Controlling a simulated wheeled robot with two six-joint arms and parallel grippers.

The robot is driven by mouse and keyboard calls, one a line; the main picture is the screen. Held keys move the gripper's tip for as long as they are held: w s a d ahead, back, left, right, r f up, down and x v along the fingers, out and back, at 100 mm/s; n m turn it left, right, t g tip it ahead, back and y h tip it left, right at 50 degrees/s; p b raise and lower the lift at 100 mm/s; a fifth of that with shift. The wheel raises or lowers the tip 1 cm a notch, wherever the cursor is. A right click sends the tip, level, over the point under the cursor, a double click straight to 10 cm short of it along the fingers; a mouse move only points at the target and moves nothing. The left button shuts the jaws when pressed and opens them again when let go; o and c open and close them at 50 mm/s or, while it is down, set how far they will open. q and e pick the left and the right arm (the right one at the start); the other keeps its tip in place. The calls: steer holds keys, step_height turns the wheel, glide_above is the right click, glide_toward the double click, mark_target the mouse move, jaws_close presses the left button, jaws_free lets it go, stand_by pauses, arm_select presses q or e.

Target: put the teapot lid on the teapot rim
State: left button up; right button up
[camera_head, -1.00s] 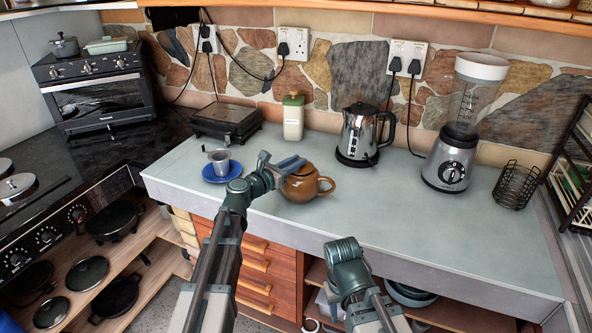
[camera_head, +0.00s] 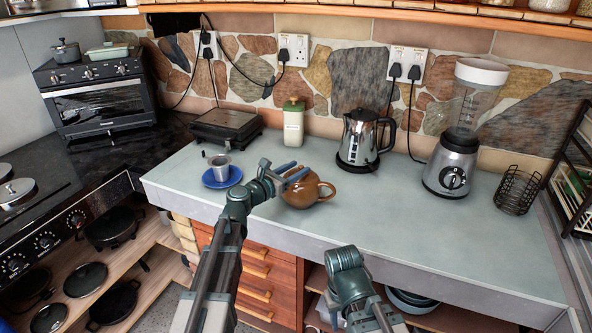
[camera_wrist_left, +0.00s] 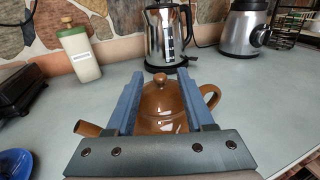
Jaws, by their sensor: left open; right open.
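The brown teapot (camera_head: 309,192) stands upright on the grey counter, its handle to the right. In the left wrist view the teapot (camera_wrist_left: 160,122) shows between my fingers, its spout to the left. The brown lid (camera_wrist_left: 161,98) with its round knob sits on top of the teapot and looks level; its seam with the rim is hard to make out. My left gripper (camera_head: 286,170) is open, its blue fingers apart on either side of the lid in the wrist view, with a gap to the knob. My right arm is low at the counter front; its gripper is not visible.
A blue saucer (camera_head: 211,182) with a metal cup (camera_head: 219,167) stands left of the teapot. A green-capped bottle (camera_head: 293,125), a kettle (camera_head: 358,138) and a blender (camera_head: 452,165) stand behind and right. The counter's front right is clear.

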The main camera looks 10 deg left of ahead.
arm_select(q)
steer(key=v, duration=1.2)
steer(key=s+d+f+m+g, duration=1.05)
steer(key=d+f+m, duration=0.25)
steer(key=d+m, duration=0.3)
steer(key=s+a+f+m+g+y, duration=0.2)
steer(key=s+f+m+y, duration=0.1)
steer(key=s+m+y, duration=0.2)
steer(key=s+a+f+m+g+y, duration=0.2)
steer(key=s+m+y, duration=0.4)
steer(key=s+m, duration=0.3)
step_height(320, 180, down, 3)
steer(key=a+m, duration=0.1)
steer(key=m, duration=0.2)
steer(key=shift+r, duration=0.2)
steer(key=shift+s, duration=0.1)
